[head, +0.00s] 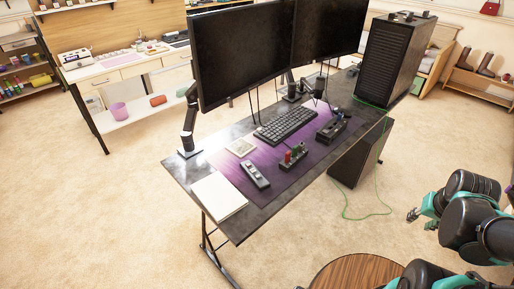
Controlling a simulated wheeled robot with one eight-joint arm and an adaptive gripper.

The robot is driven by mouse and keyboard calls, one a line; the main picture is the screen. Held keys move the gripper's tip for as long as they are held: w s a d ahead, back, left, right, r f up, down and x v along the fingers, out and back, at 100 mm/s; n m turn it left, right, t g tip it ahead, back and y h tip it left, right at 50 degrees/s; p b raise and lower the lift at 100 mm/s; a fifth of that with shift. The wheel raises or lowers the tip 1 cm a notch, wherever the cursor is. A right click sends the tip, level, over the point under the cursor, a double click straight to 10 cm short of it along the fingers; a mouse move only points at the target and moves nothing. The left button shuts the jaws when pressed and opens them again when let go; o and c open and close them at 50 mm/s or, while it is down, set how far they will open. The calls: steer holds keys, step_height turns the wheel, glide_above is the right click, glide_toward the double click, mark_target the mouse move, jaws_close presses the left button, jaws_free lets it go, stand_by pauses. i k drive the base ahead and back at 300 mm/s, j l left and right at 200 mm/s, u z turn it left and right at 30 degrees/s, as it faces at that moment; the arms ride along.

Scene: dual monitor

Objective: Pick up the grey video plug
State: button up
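I cannot make out the grey video plug for certain. A small dark holder (293,158) with red and green upright pieces stands on the purple mat (230,172). A black block (333,128) with small parts on it lies behind the holder, to its right. Any grey plug among these is too small to tell. My gripper (412,214) is at the right, off the desk's near side and well apart from the things on it. It is small and dark, and its finger opening cannot be made out.
The dark desk (178,172) carries two monitors (243,55), a keyboard (285,124), a remote (256,174), a white notebook (218,197) and a black tower (392,60). A green cable (345,212) hangs to the floor. A round wooden top (350,273) stands in front.

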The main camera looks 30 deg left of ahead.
mark_target(301, 146)
steer(key=i+l+u, duration=0.15)
steer(key=u, duration=0.35)
steer(key=i+l+u, duration=0.25)
steer(key=u, duration=0.2)
steer(key=i+l+u, duration=0.15)
steer(key=l+u, duration=0.15)
steer(key=u, duration=0.2)
steer(key=l+u, duration=0.45)
steer(key=i+l+u, duration=0.15)
steer(key=l+u, duration=0.15)
steer(key=l, duration=0.25)
steer(key=l+u, duration=0.25)
steer(key=l, duration=0.35)
steer(key=i, duration=0.05)
